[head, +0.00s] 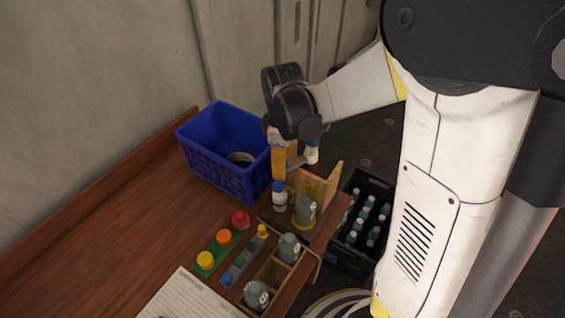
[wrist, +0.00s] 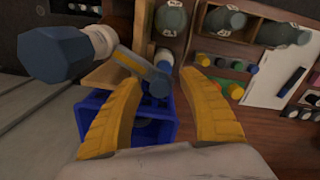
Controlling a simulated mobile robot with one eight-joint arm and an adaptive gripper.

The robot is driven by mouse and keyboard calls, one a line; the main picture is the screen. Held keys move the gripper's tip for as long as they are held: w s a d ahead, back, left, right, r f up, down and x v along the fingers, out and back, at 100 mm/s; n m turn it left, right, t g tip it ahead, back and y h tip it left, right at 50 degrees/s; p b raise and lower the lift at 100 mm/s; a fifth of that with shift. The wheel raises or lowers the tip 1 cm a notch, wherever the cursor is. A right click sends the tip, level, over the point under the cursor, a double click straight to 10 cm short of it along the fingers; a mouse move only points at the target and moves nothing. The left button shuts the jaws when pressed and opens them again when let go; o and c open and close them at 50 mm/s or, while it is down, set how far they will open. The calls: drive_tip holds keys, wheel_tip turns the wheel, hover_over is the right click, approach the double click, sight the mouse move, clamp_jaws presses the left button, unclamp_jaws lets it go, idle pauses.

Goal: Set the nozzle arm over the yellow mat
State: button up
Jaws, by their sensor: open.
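The nozzle arm (head: 297,163) is a grey-blue bar with blue-and-white ends. In the wrist view the bar (wrist: 140,66) runs from a large blue hexagonal end (wrist: 55,55) at left towards the space between my fingertips. My gripper (head: 281,176) points down above the far end of the table. Its yellow fingers (wrist: 163,76) are apart, one on each side of the bar's far end; contact cannot be told. The yellow mat (head: 302,226) shows as a rim under a grey bottle (head: 305,209), just right of and below my gripper in the head view.
A blue crate (head: 214,172) stands close behind my gripper. A wooden rack (head: 272,272) holds two more grey bottles. Red, orange and yellow buttons (head: 224,238) and a paper sheet (head: 186,296) lie left of it. A black crate of bottles (head: 361,240) is beyond the table edge.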

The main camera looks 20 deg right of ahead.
clamp_jaws()
drive_tip(key=shift+s, duration=0.15)
drive_tip(key=s+d+n+b, duration=0.1)
drive_tip(key=s+d+n, duration=0.4)
drive_tip(key=n, duration=0.5)
drive_tip(key=shift+s, duration=0.65)
unclamp_jaws()
drive_tip(key=shift+d, duration=0.15)
